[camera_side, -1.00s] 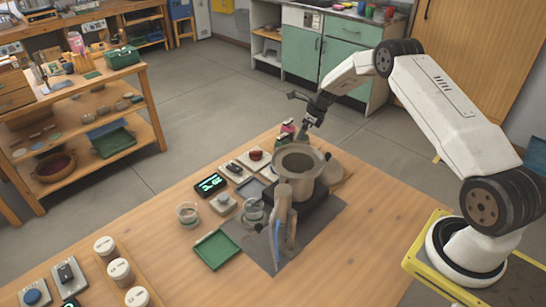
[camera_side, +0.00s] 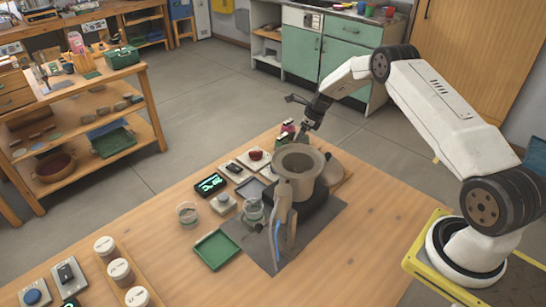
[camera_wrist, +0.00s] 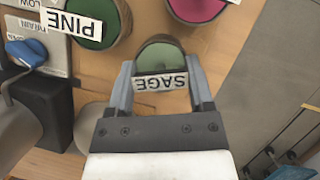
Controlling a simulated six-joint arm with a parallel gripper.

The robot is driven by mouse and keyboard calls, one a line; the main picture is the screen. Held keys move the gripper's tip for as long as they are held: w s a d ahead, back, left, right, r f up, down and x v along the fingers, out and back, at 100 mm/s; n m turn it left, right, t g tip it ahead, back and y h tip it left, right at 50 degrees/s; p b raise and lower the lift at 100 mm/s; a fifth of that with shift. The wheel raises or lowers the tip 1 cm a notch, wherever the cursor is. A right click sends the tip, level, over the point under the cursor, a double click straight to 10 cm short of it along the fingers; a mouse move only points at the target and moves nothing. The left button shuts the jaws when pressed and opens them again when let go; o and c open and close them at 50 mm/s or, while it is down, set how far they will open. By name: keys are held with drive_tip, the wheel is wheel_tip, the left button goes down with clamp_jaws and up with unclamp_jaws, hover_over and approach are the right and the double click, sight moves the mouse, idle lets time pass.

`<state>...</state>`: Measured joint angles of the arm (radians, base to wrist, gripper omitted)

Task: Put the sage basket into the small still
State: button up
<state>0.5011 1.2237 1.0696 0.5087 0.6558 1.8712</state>
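The sage basket (camera_wrist: 160,57) has a green top and a white SAGE label, upside down in the wrist view. My gripper (camera_wrist: 161,68) has its two grey fingers spread on either side of it, looking open; I cannot tell whether they touch the basket. In the side view my gripper (camera_side: 306,130) is low at the back edge of the table, behind the still, and the basket there is hard to make out. The small still (camera_side: 300,165) is an open-topped, grey-brown pot on a dark base.
In the wrist view the PINE basket (camera_wrist: 88,22) and a pink-topped basket (camera_wrist: 196,8) stand close by. A blue knob (camera_wrist: 27,52) is at left. A green tray (camera_side: 216,249), glass beakers (camera_side: 187,214) and a lit display (camera_side: 210,185) lie left of the still. The table's front right is clear.

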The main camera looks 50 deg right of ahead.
clamp_jaws()
drive_tip(key=shift+r, duration=0.15)
drive_tip(key=shift+r, duration=1.4)
drive_tip(key=shift+s+r, duration=0.2)
drive_tip(key=shift+r, duration=0.1)
drive_tip(key=s+a+r, duration=0.5)
drive_tip(key=s+r, duration=0.4)
drive_tip(key=s, duration=0.3)
drive_tip(key=shift+s+r, duration=0.15)
drive_tip(key=shift+s, duration=0.2)
